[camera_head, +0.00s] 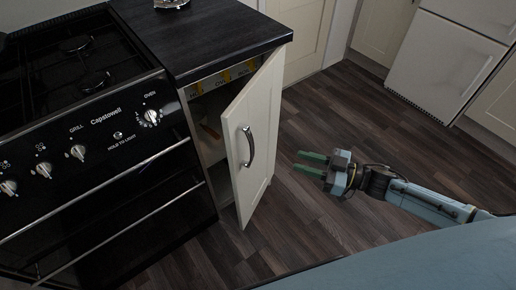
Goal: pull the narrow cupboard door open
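Part of the cupboard's inside (208,123) shows to the left of the door. My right gripper (312,164) is to the right of the door, apart from it and from the handle. Its two green fingers point left toward the door with a gap between them, and nothing is held. My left gripper is not in view.
A black cooker (103,128) with knobs and rails stands directly left of the cupboard. A white fridge (442,64) and cream cupboards stand at the back right. The dark wood floor (330,115) is clear around the door and my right arm.

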